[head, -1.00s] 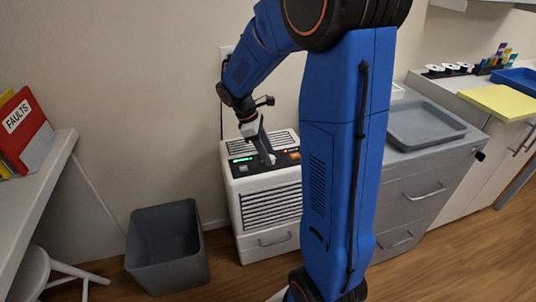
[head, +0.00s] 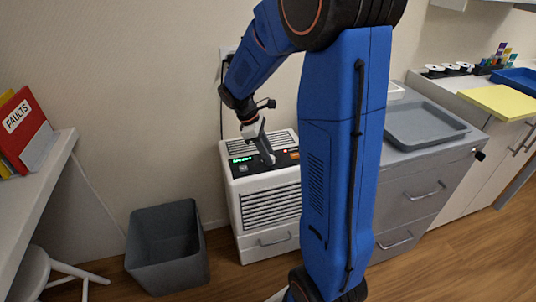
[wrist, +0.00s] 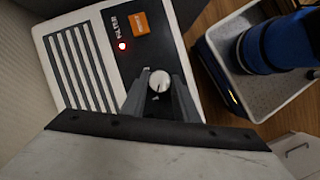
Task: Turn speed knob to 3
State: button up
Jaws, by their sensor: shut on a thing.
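The speed knob (wrist: 160,82) is a small round silver knob with a pale mark on its face, on the black top panel of a white machine (head: 268,208). My gripper (wrist: 159,92) is shut on the knob, with one grey finger on each side of it. In the head view my gripper (head: 269,160) reaches down onto the panel and hides the knob. A green display (head: 241,160) is lit left of the gripper, its text too small to read. Any numbers around the knob cannot be read.
An orange button (wrist: 139,23) and a red light (wrist: 122,46) sit on the panel near the knob. A grey bin (head: 166,250) stands on the floor left of the machine. A grey cabinet with a tray (head: 425,125) stands to the right.

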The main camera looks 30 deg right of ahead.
jog(key=m+y, duration=0.1)
jog(key=m, duration=0.2)
jog(key=m+g+y, duration=0.1)
jog(key=m, duration=0.2)
jog(key=shift+w+d, duration=0.15)
jog(key=shift+d, duration=0.05)
jog(key=m+y, duration=0.1)
jog(key=m, duration=0.3)
jog(key=shift+d, duration=0.15)
jog(key=m+y, duration=0.1)
jog(key=m, duration=0.2)
jog(key=shift+d+m+y, duration=0.1)
jog(key=shift+m+y, duration=0.2)
jog(key=shift+y, duration=0.1)
jog(key=m, duration=0.2)
jog(key=m+y, duration=0.1)
jog(key=m, duration=0.1)
jog(key=shift+d+m+t+y, duration=0.15)
jog(key=shift+m+t+y, duration=0.15)
jog(key=shift+t, duration=0.1)
jog(key=m, duration=0.1)
jog(key=m+t, duration=0.1)
jog(key=m, duration=0.1)
jog(key=m+y, duration=0.1)
jog(key=m, duration=0.1)
jog(key=shift+s+t, duration=0.25)
jog(key=shift+t, duration=0.05)
jog(key=shift+m, duration=0.3)
jog(key=o, duration=1)
jog(key=shift+o, duration=0.2)
